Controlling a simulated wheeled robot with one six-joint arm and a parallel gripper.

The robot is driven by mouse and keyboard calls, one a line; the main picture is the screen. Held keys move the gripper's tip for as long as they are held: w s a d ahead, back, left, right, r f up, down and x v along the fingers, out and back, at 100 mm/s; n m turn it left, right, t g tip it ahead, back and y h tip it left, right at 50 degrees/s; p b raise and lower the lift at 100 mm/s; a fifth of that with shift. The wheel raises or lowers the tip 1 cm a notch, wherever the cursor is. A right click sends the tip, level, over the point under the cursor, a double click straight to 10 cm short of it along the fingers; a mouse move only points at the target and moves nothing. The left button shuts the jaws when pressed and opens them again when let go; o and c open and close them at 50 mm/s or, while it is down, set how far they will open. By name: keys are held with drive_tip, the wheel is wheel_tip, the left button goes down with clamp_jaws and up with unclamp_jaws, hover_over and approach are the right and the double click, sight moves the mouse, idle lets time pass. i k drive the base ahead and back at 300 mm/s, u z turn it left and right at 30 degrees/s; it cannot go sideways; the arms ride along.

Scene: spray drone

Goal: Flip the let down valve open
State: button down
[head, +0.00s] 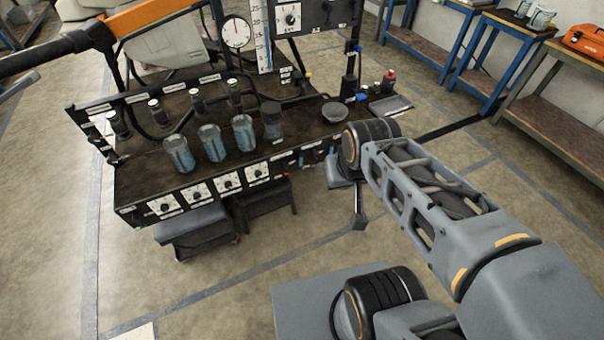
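The black workbench (140,187) carries a test rig, and its small labels are too small to read, so I cannot tell which fitting is the let down valve. Candidates in view are a blue handle (357,47) on the right post, a lower blue handle (361,97) beside it, and a yellow-tipped fitting (308,75) left of the post. Small red and blue parts (290,164) sit on the front panel near my arm. My arm reaches in from the lower right, its black joint covering the bench's right front corner.
Several blue-grey cups (211,143) stand on the bench near a dark jar (271,120) and a grey bowl (335,111). A round gauge (236,32) is above. An orange and black boom (135,18) crosses the upper left.

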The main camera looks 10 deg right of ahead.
sight(285, 164)
drive_tip(key=z, duration=0.25)
drive_tip(key=i, duration=0.7)
drive_tip(key=u, duration=2.5)
